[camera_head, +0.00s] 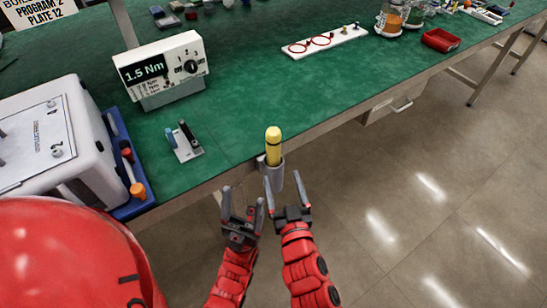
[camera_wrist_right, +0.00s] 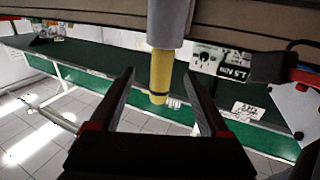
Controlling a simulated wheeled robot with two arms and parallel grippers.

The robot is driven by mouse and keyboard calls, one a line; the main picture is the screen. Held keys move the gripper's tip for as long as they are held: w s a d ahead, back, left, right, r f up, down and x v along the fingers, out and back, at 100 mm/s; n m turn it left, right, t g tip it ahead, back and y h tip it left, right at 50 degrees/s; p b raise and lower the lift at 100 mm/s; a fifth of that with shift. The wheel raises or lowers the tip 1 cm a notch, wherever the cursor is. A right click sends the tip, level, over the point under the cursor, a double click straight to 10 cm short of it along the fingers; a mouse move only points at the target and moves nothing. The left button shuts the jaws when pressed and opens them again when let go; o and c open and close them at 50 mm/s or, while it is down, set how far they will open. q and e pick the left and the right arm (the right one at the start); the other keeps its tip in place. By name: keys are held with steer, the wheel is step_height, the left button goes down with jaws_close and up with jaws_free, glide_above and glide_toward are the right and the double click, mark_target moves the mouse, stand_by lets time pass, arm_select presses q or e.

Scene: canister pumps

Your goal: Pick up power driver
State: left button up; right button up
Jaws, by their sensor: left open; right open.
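The power driver (camera_head: 273,146) is yellow with a rounded top and a dark band. It stands upright in a grey holder (camera_head: 274,176) at the table's front edge. In the right wrist view, which looks upside down, the driver (camera_wrist_right: 161,72) points down from the grey holder (camera_wrist_right: 168,22). My right gripper (camera_head: 284,180) is open and empty, just below and in front of the holder; in its wrist view the driver appears between the fingertips (camera_wrist_right: 160,76), seemingly beyond them. My left gripper (camera_head: 243,196) is open and empty, left of the right gripper.
A torque display box (camera_head: 161,68) reading 1.5 Nm stands on the green table (camera_head: 240,110). A small stand (camera_head: 184,141) sits left of the driver. A white machine (camera_head: 58,140) and a blue tray (camera_head: 136,205) with screwdrivers are further left. Open floor (camera_head: 430,190) lies right.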

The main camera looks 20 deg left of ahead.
mark_target(275, 161)
steer(key=x, duration=0.4)
steer(key=shift+f, duration=0.1)
steer(key=p+x, duration=0.1)
steer(key=x, duration=0.3)
steer(key=shift+w+a, duration=0.1)
steer(key=shift+a, duration=0.2)
steer(key=shift+w+a+f, duration=0.1)
steer(key=shift+w+a, duration=0.1)
steer(key=shift+w, duration=0.15)
jaws_close()
stand_by(0.7)
